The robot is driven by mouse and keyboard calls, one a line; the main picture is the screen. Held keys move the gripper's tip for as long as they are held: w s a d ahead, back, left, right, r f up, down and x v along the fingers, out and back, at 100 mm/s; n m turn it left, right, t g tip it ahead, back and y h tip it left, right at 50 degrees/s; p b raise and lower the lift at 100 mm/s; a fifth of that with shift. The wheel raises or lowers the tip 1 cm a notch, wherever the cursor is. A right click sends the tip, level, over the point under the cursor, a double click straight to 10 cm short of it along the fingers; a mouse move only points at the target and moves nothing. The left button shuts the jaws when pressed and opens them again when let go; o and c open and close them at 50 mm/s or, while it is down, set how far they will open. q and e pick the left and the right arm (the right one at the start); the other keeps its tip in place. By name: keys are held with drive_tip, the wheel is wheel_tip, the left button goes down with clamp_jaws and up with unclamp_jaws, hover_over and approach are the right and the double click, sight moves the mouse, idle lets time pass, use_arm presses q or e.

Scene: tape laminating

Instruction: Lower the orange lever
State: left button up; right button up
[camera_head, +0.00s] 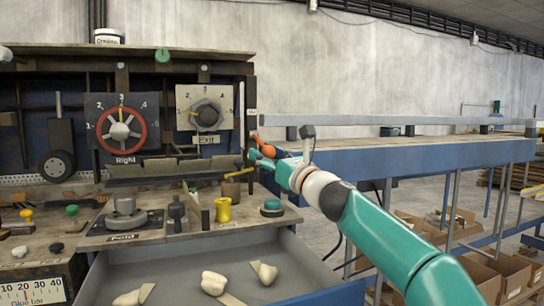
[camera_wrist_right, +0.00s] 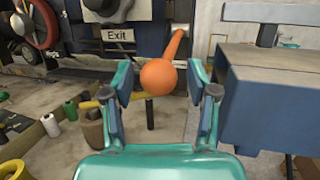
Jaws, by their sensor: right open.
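The orange lever (camera_head: 258,141) sticks out at the right edge of the machine panel. In the right wrist view its round orange knob (camera_wrist_right: 158,77) is near the viewer, and its handle (camera_wrist_right: 175,44) slants up and to the right behind the knob. My right gripper (camera_head: 260,159) is at the lever. Its teal and dark fingers are open, one on each side of the knob in the wrist view (camera_wrist_right: 155,82), with a gap on both sides. How far the knob sits between the fingertips is hard to tell. My left gripper is not in view.
An "Exit" label (camera_wrist_right: 117,35) and dial (camera_head: 207,112) sit left of the lever. A yellow cup (camera_head: 223,210) and a green-topped round part (camera_head: 271,208) stand on the bench below. A blue conveyor (camera_head: 420,154) runs to the right. An open drawer (camera_head: 190,262) holds pale lumps.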

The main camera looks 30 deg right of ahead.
drive_tip(key=v, duration=1.2)
idle(0.6)
